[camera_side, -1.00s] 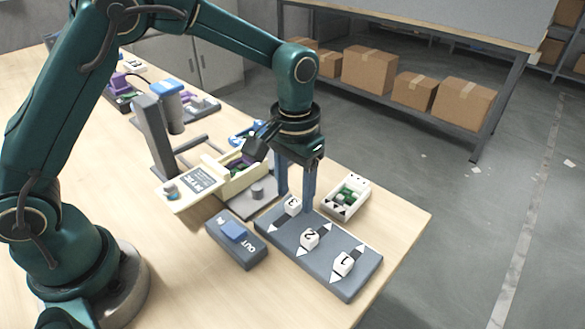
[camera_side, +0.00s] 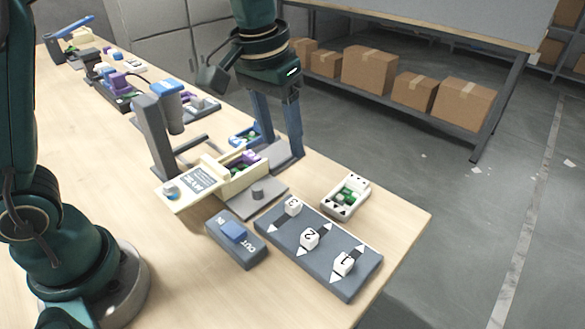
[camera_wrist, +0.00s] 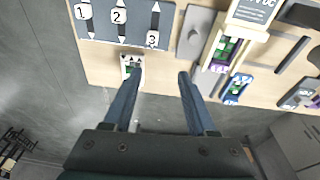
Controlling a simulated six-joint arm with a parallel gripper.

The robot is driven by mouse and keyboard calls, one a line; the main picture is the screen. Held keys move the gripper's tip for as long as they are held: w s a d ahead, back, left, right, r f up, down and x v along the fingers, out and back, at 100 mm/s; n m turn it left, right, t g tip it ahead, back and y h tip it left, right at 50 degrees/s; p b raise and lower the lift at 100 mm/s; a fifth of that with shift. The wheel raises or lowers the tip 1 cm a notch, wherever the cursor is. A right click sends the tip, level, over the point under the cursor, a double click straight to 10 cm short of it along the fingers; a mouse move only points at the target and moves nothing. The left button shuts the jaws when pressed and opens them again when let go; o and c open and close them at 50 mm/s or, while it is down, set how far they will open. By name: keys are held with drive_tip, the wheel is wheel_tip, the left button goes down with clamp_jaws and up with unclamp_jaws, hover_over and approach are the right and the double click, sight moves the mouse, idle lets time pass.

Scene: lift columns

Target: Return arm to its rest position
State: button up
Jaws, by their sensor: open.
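My gripper (camera_side: 277,138) is open and empty, raised above the table at its far edge, behind the cream box. In the wrist view my gripper (camera_wrist: 161,77) shows two blue fingers spread apart with nothing between them. The slider panel (camera_side: 318,247) with white blocks numbered 1, 2 and 3 lies at the front right of the table. It also shows at the upper left of the wrist view (camera_wrist: 100,35). The fingers are clear of the panel. In the side view the upper arm runs out of the top of the picture.
A cream box (camera_side: 186,190) stands by a grey post (camera_side: 151,135). A small white tray (camera_side: 346,196) with green pieces sits near the right edge. Cartons (camera_side: 369,75) stand on a shelf behind.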

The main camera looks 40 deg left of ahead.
drive_tip(key=s+a+r+t, duration=0.3)
drive_tip(key=s+a+r, duration=0.15)
drive_tip(key=s, duration=0.45)
drive_tip(key=s+f, duration=0.4)
drive_tip(key=s, duration=0.2)
drive_tip(key=shift+a+m+t, duration=0.2)
drive_tip(key=shift+m+t, duration=0.1)
idle(0.5)
